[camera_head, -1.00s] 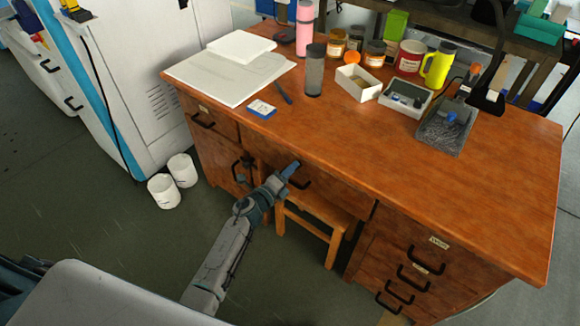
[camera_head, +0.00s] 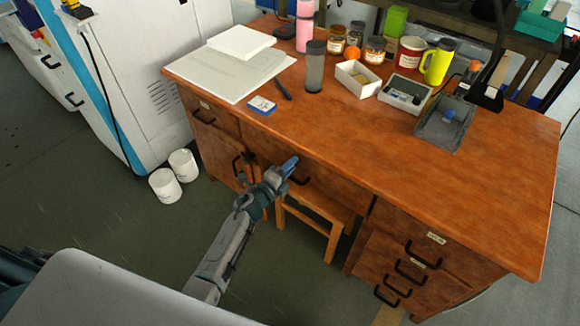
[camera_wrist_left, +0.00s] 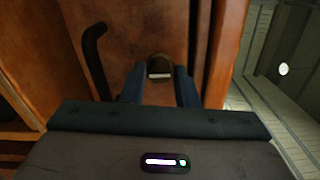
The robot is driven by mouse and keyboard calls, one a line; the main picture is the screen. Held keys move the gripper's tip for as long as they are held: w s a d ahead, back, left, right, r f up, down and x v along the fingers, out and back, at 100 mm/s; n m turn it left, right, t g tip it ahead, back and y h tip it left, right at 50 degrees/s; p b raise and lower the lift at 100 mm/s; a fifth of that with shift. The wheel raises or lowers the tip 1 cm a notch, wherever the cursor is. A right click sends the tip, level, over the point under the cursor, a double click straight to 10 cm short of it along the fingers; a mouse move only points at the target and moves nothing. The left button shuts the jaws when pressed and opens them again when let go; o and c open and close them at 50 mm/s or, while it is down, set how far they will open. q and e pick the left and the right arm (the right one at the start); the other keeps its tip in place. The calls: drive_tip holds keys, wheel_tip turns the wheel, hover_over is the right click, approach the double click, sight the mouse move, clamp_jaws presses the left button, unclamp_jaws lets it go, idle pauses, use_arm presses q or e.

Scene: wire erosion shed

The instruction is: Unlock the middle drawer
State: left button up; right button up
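The middle drawer (camera_head: 335,183) is the wide front under the desk top, with a black bar handle (camera_head: 299,181). It looks closed. My left gripper (camera_head: 290,163) is right at the drawer front, by the handle. In the left wrist view the handle (camera_wrist_left: 95,60) is left of the fingers. A round brass-coloured piece with a pale bar across it (camera_wrist_left: 160,67), seemingly the lock with a key, shows between the two dark blue fingertips (camera_wrist_left: 160,88). The fingers stand apart with a narrow gap. Whether they touch the piece is unclear. My right gripper is out of view.
The wooden desk (camera_head: 400,165) has a left cupboard and a right drawer stack (camera_head: 410,272). A stool (camera_head: 318,215) stands under the middle drawer. White bins (camera_head: 165,186) stand on the floor at left. Jars, boxes and a mug crowd the desk's back; its front is mostly clear.

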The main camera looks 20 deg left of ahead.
use_arm(q)
drive_tip(key=o, duration=0.3)
drive_tip(key=v, duration=1)
drive_tip(key=shift+s+a+b, duration=0.15)
drive_tip(key=shift+s+b, duration=0.2)
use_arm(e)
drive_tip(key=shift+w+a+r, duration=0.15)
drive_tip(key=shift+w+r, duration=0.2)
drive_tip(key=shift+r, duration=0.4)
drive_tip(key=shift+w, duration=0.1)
